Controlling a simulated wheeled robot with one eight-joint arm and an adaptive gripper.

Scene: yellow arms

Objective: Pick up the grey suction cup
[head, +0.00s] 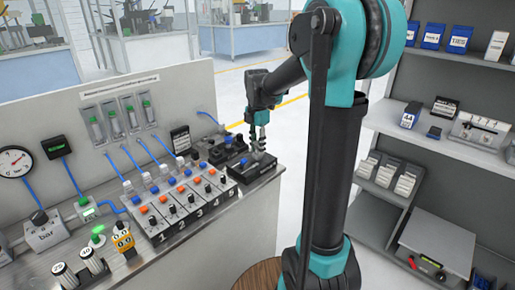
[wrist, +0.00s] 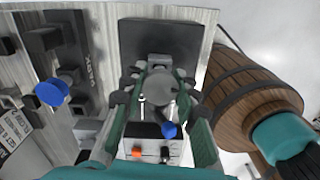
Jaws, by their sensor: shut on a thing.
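The grey suction cup (wrist: 160,86) shows in the wrist view as a round grey disc between my fingers. My gripper (wrist: 158,98) is shut on it, with one finger on each side. In the head view my gripper (head: 258,147) points down over a black block (head: 252,168) at the far right end of the bench. The cup is too small and too covered by the fingers to make out there. I cannot tell whether it still touches the block under it.
A row of numbered grey valve modules (head: 178,208) with blue and orange knobs stands left of my gripper. Blue hoses rise to the panel (head: 120,85) behind. A wooden barrel (wrist: 245,95) stands right of the bench. Shelves (head: 440,145) with boxes stand at the right.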

